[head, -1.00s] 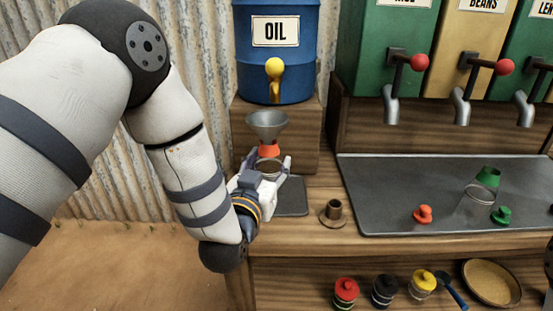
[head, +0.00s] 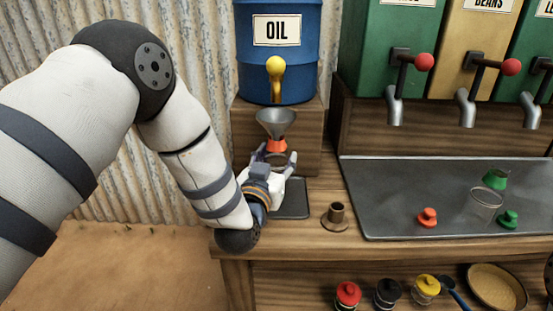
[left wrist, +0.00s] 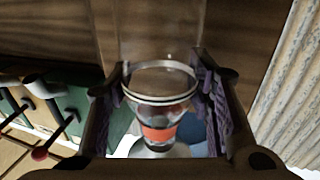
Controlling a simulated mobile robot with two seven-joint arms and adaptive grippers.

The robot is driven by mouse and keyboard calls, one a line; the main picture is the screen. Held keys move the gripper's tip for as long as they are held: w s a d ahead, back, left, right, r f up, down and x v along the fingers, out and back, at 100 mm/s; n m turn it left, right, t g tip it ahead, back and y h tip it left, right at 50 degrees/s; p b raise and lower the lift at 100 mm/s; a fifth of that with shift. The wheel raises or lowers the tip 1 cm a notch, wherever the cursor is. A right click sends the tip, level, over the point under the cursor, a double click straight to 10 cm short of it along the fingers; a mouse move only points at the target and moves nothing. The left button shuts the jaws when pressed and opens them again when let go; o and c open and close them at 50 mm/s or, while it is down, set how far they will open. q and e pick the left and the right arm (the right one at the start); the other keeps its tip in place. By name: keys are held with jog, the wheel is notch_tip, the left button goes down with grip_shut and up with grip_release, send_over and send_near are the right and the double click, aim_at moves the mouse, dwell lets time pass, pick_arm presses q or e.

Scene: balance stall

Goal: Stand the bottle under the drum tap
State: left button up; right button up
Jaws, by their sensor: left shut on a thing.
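The bottle is clear with an orange neck (head: 277,145), and a grey metal funnel (head: 277,123) sits in its top. My left gripper (head: 274,160) is shut around the clear body, which also shows between the fingers in the left wrist view (left wrist: 160,82). The bottle looks upright. The blue oil drum (head: 277,40) stands on a wooden block, and its yellow tap (head: 275,67) is straight above the funnel in the head view, with a gap between. The bottle's base is hidden behind the gripper, so I cannot tell whether it touches down. My right gripper is not seen.
A dark mat (head: 293,207) lies on the counter below my left gripper. A brown flanged cup (head: 336,217) stands right of it. A grey tray (head: 390,190) holds a clear jar (head: 486,204) and coloured stoppers. Dispensers with red-knobbed levers stand behind. Lidded jars sit on the lower shelf.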

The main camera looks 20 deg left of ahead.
pick_arm(q)
jog(key=shift+f, duration=0.6)
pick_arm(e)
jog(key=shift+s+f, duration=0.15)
pick_arm(q)
jog(key=o, duration=1.2)
jog(key=shift+r, duration=0.7)
jog(key=s+p, duration=0.1)
jog(key=s, duration=1.1)
jog(key=shift+d+f, duration=0.1)
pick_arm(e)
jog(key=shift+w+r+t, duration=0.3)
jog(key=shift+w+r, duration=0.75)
